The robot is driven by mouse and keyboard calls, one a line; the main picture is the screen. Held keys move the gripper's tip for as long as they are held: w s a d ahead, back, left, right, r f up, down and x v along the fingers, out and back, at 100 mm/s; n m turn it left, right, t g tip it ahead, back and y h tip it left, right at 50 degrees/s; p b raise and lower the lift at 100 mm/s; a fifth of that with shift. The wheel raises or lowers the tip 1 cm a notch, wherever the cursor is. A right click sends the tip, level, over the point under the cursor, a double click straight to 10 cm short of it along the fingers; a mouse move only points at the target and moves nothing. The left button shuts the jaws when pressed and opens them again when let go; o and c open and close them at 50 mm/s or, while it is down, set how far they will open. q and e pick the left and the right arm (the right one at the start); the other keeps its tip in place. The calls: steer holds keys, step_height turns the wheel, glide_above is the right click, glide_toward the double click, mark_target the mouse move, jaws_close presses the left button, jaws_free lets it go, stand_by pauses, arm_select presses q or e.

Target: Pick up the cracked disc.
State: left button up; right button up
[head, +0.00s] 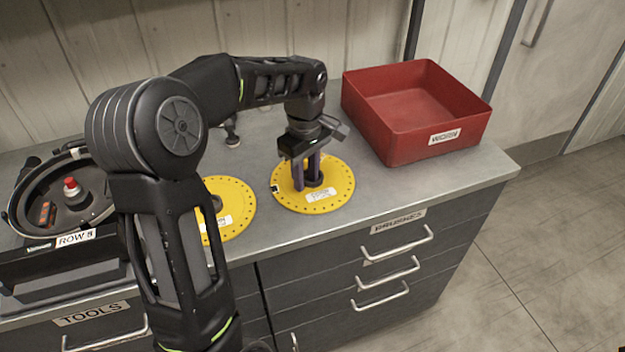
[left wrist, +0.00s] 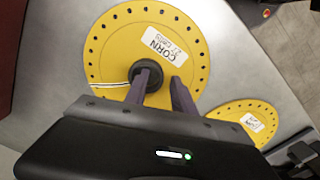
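A yellow disc (head: 340,193) with a ring of small holes and a white label lies flat on the grey counter. In the left wrist view this disc (left wrist: 115,45) is labelled CORN, has a dark central hub (left wrist: 152,73), and shows a thin light-and-dark line from the hub to the rim, like a crack. My left gripper (head: 307,187) points down over its middle. The purple fingers (left wrist: 162,88) are apart, near the hub; I cannot tell whether they touch it. A second yellow disc (head: 238,203) lies left of it, partly behind my arm. My right gripper is not in view.
A red open bin (head: 408,148) labelled WORN stands at the counter's right rear. A black round seed meter housing (head: 65,195) labelled ROW 8 sits at the left. A small grey post (head: 232,135) stands behind the discs. Drawers (head: 385,270) are below the front edge.

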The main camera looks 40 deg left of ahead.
arm_select(q)
jaws_close()
stand_by(1.4)
